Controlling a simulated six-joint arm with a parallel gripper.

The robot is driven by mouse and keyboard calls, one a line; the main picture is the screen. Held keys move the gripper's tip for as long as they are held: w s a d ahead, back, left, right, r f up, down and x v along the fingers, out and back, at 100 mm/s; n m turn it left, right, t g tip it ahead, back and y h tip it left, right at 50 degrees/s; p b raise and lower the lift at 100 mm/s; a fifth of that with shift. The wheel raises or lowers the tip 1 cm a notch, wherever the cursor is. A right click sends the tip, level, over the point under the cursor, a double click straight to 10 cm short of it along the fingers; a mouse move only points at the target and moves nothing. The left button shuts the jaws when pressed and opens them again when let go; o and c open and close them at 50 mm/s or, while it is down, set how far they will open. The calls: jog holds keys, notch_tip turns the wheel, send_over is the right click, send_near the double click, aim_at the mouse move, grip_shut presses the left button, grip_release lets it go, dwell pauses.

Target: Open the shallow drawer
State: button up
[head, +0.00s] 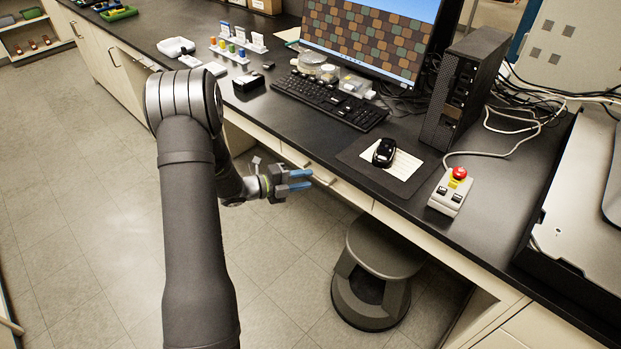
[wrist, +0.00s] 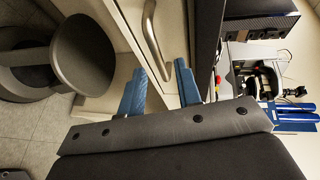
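The shallow drawer (head: 349,191) is a pale front under the black bench top, and it looks closed, flush with the bench. Its curved metal handle (wrist: 152,38) runs down the front in the wrist view, with its lower end between my blue fingers. My gripper (head: 311,179) is open, with its two blue fingers pointing at the drawer front in the head view. The fingers are on either side of the handle's line and do not close on it. I cannot tell exactly how far the fingertips are from the handle.
A grey stool (head: 381,248) stands on the floor below the drawer. On the bench (head: 330,150) are a keyboard (head: 328,101), a mouse (head: 384,152), a computer tower (head: 464,88) and a control box with a red button (head: 451,192). The floor left of the stool is clear.

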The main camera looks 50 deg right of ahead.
jog(key=shift+x, duration=1.35)
grip_shut()
jog(key=a, duration=3.1)
jog(key=shift+a, duration=0.15)
grip_release()
jog(key=shift+a, duration=0.1)
